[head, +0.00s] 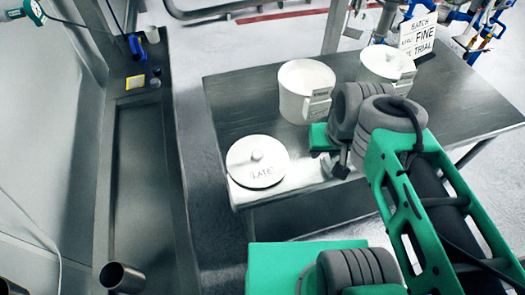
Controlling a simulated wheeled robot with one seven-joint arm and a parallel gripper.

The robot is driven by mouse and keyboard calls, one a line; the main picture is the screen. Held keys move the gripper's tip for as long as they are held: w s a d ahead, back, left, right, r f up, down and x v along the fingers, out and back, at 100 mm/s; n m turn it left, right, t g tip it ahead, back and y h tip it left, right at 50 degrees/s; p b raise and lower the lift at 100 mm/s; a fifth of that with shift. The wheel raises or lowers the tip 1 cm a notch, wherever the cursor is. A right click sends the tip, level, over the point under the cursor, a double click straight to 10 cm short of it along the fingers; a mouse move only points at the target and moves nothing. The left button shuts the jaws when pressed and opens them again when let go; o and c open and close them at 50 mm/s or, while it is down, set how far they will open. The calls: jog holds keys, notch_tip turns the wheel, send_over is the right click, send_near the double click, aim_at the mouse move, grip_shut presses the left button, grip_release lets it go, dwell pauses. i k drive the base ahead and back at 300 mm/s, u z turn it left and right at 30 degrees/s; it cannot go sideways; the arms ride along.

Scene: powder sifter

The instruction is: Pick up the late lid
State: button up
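The late lid (243,173) is a round white disc with a small knob in its middle and the label "LATE" on it. It lies flat on the left front corner of the metal table. My gripper (341,167) hangs at the end of my green and grey arm, to the right of the lid and apart from it. Its fingers are small and partly hidden by my own wrist, so I cannot tell whether they are open or shut. Nothing shows held in it.
A white tub (297,85) with a label stands on the metal table (240,105) behind the lid. A second white tub (386,63) stands farther right, near a sign reading "BATCH FINE TRIAL" (418,37). A grey bench (148,190) lies left across a floor gap.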

aim_at(257, 162)
jog(key=k, duration=0.5)
jog(key=z, duration=1)
jog(key=i, duration=0.7)
jog(key=u, duration=4.2)
